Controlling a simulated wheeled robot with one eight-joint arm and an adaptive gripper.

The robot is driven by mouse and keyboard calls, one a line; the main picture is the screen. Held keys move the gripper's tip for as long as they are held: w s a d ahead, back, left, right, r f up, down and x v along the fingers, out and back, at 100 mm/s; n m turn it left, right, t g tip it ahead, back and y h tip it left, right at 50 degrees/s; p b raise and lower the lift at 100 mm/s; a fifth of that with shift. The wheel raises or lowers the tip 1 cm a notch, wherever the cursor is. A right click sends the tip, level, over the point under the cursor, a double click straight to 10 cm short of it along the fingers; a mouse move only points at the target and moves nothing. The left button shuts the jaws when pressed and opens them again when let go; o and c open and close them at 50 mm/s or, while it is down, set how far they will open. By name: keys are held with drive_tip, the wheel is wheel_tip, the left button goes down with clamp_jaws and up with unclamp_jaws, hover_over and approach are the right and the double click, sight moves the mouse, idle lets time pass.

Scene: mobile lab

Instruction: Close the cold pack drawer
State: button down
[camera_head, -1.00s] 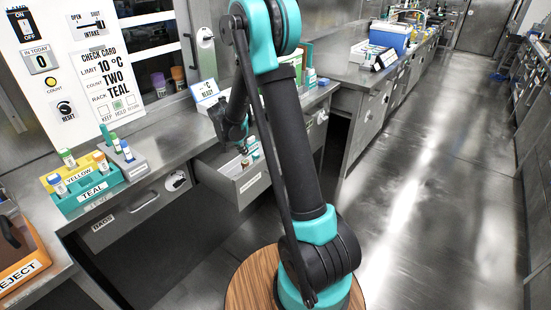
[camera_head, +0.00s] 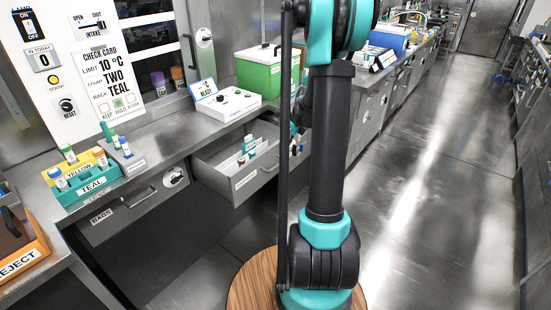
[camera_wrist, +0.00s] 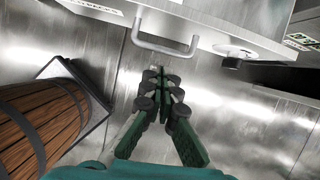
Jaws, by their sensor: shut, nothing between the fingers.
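The cold pack drawer (camera_head: 256,178) stands pulled out from the steel bench in the head view. A light label is on its front, and several small white and teal items (camera_head: 247,149) are inside. My gripper (camera_wrist: 160,74) shows in the wrist view, its dark green fingers shut together and empty. A silver bar handle (camera_wrist: 165,47) on a pale drawer front lies just beyond the fingertips, apart from them. In the head view my arm hides the gripper and part of the drawer's right side.
A white control box (camera_head: 228,104) and green box (camera_head: 267,72) stand on the bench above the drawer. A closed bags drawer (camera_head: 125,209) is to the left. The aisle floor (camera_head: 420,200) is clear.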

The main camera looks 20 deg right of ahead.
sight(273, 156)
drive_tip(key=shift+m, duration=0.3)
drive_tip(key=x, duration=0.9)
drive_tip(key=shift+d+f, duration=0.1)
drive_tip(key=shift+d, duration=0.15)
drive_tip(key=shift+w+a+f, duration=0.1)
drive_tip(key=shift+w+a, duration=0.5)
drive_tip(key=shift+w, duration=0.25)
drive_tip(key=shift+w+a+f, duration=0.15)
drive_tip(key=shift+w+a, duration=0.5)
drive_tip(key=shift+w, duration=0.2)
drive_tip(key=shift+w, duration=0.1)
